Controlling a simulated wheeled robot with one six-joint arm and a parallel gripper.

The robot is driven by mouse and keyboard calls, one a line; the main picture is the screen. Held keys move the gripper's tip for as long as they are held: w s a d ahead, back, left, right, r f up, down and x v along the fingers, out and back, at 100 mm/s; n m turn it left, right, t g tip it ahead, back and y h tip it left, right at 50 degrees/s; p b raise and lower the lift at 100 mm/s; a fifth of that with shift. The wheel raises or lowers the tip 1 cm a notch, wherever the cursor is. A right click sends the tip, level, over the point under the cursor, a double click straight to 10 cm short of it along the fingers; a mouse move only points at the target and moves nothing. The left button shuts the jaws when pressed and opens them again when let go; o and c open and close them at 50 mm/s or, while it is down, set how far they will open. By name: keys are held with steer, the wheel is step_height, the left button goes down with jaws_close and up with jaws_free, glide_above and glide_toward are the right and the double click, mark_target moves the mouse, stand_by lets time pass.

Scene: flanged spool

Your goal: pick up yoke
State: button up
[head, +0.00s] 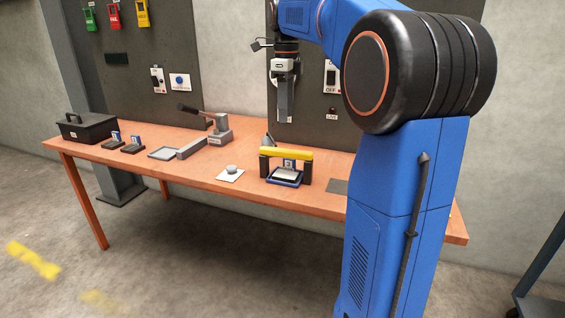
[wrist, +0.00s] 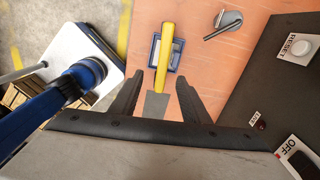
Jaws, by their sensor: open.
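The yoke looks to be the yellow bar (head: 286,153) on two dark legs, standing like a bridge over a blue tray (head: 283,182) on the table. A pale block lies in the tray under the bar. In the wrist view the yellow bar (wrist: 166,50) runs lengthwise above the blue tray (wrist: 153,50), and its legs are hidden. My gripper (head: 285,117) hangs fingers down in front of the dark wall panel, well above the table. In the wrist view its open, empty fingers (wrist: 159,79) spread to either side of the bar's near end, apart from it.
The orange table (head: 130,170) also carries a white card with a grey knob (head: 231,169), a lever press (head: 218,130), a shallow grey tray (head: 163,153) and a black toolbox (head: 86,127). A grey plate (head: 338,186) lies right of the yoke. The wall panel is close to my gripper.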

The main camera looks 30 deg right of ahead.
glide_above(286, 149)
steer(key=f, duration=0.5)
steer(key=s+f, duration=0.1)
steer(key=f, duration=0.2)
steer(key=shift+a+f, duration=0.3)
steer(key=shift+w+d+f, duration=0.1)
steer(key=shift+w+f, duration=0.1)
steer(key=shift+f, duration=1.15)
steer(key=shift+w+d+f, duration=0.1)
steer(key=shift+w+f, duration=0.05)
steer(key=shift+f, duration=1.15)
jaws_close()
